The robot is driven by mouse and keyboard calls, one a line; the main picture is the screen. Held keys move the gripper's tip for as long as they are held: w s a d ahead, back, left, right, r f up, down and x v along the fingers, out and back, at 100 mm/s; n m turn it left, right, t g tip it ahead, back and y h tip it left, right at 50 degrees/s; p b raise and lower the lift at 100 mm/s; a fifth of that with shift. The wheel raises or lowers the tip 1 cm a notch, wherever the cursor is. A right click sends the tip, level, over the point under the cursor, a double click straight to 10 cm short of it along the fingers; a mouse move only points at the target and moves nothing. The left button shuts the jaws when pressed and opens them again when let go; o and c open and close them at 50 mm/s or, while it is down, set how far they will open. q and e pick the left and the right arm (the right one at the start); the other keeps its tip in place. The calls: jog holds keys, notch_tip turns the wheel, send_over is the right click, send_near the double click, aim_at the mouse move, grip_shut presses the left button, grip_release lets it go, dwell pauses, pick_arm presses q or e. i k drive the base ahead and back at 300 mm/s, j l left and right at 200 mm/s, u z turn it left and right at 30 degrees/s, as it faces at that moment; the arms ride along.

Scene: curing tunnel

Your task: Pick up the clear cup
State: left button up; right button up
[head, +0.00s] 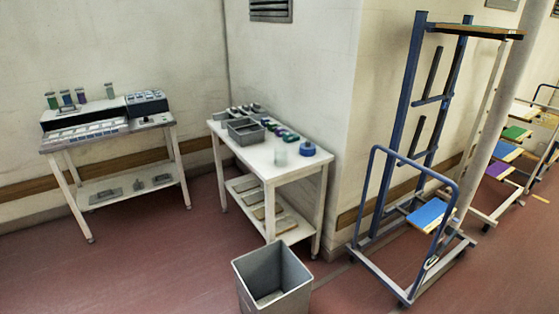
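A pale, see-through cup (280,154) stands upright on the white table (285,168) in the corner, close to its front edge. It is small and faint at this distance. A blue roll-like object (307,149) stands just to its right, apart from it. Neither of my grippers is in view.
A grey bin (272,278) stands on the floor in front of the table. Left is a second table (107,148) with devices and bottles. Right is a blue-framed trolley (415,170). A grey tray (246,131) and several small items crowd the table's back. Red floor lies open at left front.

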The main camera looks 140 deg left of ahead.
aim_at(281, 153)
jog(key=u, duration=4.55)
jog(key=i+j+u, duration=0.55)
jog(key=j+u, duration=0.15)
jog(key=i+j+u, duration=0.3)
jog(key=i+j, duration=0.2)
jog(key=i, duration=0.3)
jog(key=i+j+u, duration=0.15)
jog(key=i, duration=0.3)
jog(key=i+j, duration=0.2)
jog(key=i, duration=0.3)
jog(key=i+z, duration=0.3)
jog(key=i, duration=0.15)
jog(key=i+j+z, duration=0.1)
jog(key=i+z, duration=0.2)
jog(key=i+j+z, duration=0.3)
jog(key=i, duration=0.25)
jog(key=i+z, duration=0.2)
jog(key=z, duration=0.3)
jog(key=i+j+z, duration=0.1)
jog(key=i+z, duration=0.15)
jog(key=z, duration=0.25)
jog(key=i+j+z, duration=0.15)
jog(key=z, duration=0.35)
